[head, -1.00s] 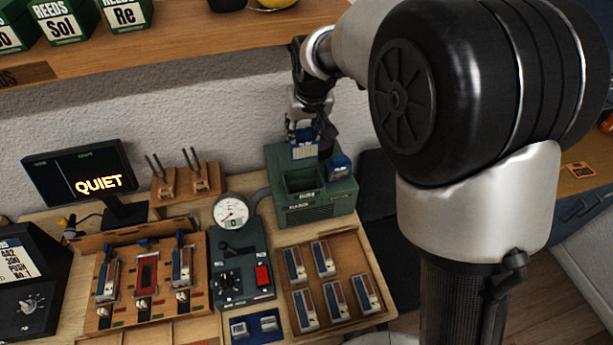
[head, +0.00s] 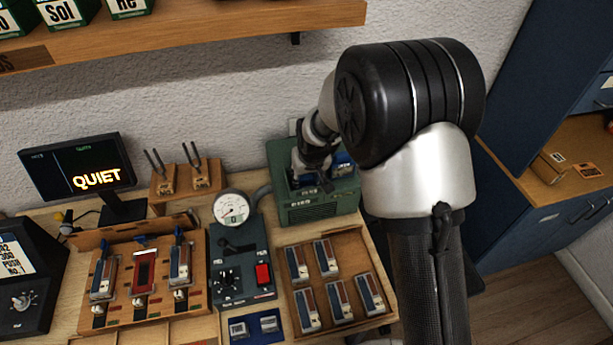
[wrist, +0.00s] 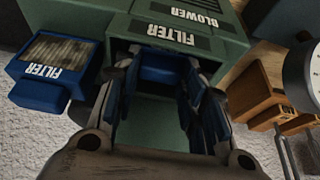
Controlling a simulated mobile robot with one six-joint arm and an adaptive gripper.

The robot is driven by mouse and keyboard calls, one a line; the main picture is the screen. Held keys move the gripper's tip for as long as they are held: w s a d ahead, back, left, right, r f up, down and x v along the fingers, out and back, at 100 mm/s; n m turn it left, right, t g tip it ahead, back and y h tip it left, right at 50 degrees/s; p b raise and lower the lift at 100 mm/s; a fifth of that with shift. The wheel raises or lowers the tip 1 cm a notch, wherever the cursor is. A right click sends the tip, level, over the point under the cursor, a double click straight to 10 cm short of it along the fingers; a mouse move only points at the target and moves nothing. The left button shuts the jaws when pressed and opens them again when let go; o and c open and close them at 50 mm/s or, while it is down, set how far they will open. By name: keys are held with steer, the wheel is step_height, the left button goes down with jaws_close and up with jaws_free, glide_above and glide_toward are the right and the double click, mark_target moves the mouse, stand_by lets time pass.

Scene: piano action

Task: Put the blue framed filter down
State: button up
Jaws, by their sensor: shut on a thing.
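My gripper (wrist: 165,112) reaches down into the open top of the green blower box, with the fingers shut on the blue framed filter. A blue part of that filter (wrist: 162,68) shows between the fingers in the wrist view; most of it is hidden. I cannot tell whether it touches the bottom. The green box (head: 318,208) stands at the back of the bench; its FILTER label (wrist: 170,34) shows in the wrist view.
A wooden tray of reed blocks (head: 335,285) lies in front of the box. A control panel (head: 240,265) and round gauge (head: 231,208) stand to its left. A shelf (head: 200,35) overhangs the bench. The screen (head: 78,175) reads QUIET.

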steer(key=o, duration=0.6)
steer(key=shift+f, duration=0.25)
steer(key=shift+r, duration=0.25)
steer(key=p+v, duration=0.2)
steer(key=v, duration=1)
steer(key=s+d+r+m, duration=0.1)
steer(key=s+d+r, duration=0.55)
steer(key=s, duration=0.25)
steer(key=s+d+r+m, duration=0.1)
steer(key=s+d+r, duration=0.55)
steer(key=s, duration=0.35)
steer(key=s+d+m+h, duration=0.1)
steer(key=s+d, duration=0.1)
steer(key=s, duration=0.8)
steer(key=shift+s+d, duration=0.25)
steer(key=shift+s, duration=0.1)
